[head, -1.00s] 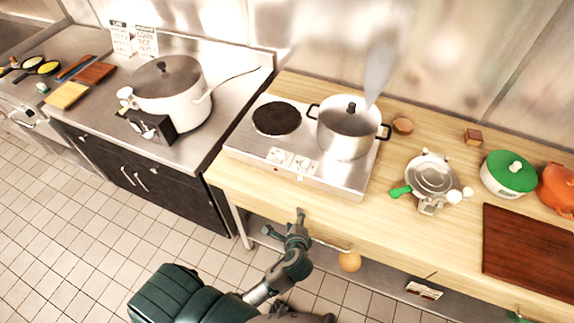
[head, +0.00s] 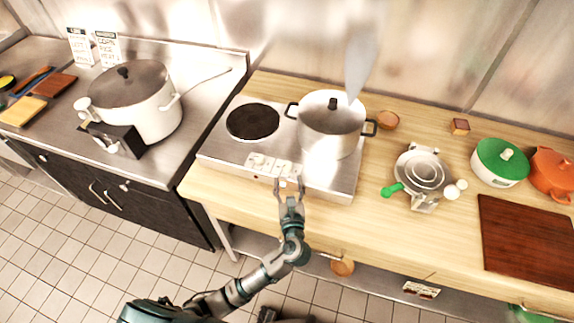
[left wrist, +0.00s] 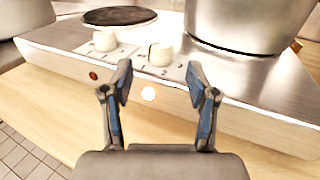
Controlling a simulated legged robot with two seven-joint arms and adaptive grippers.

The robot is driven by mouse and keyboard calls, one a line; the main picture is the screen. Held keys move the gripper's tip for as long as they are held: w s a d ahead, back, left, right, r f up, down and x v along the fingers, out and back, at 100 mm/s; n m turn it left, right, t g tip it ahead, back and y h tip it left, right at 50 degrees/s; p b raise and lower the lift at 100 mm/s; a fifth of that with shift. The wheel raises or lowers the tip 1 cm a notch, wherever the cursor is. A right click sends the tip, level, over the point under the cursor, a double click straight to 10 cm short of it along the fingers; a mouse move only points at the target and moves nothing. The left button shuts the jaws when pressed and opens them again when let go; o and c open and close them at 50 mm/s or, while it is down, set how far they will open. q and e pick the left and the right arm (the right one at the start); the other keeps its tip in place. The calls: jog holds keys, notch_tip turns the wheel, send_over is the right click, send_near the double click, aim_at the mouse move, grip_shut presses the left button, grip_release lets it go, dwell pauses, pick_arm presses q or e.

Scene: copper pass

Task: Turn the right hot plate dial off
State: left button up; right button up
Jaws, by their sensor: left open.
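The hot plate (head: 222,158) is a steel box on the wooden counter, with two dials on its front strip. The right dial (left wrist: 160,54) is a cream knob on a white marked plate; the left dial (left wrist: 104,40) is beside it. A light glows on the front face below the right dial. My left gripper (head: 290,187) is open and empty at the hot plate's front edge. In the left wrist view, its fingers (left wrist: 158,82) stand apart, with the right dial beyond and between them, not clasped. My right gripper is not in view.
A steaming pot (head: 332,125) covers the right burner; the left burner (head: 253,122) is bare.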

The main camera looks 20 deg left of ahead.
aim_at(287, 170)
pick_arm(q)
jog(key=x, duration=0.6)
jog(key=shift+w, duration=0.1)
jog(key=shift+w+d, duration=0.15)
jog(key=shift+w, duration=0.3)
jog(key=shift+a, duration=0.3)
jog(key=c, duration=0.8)
grip_shut()
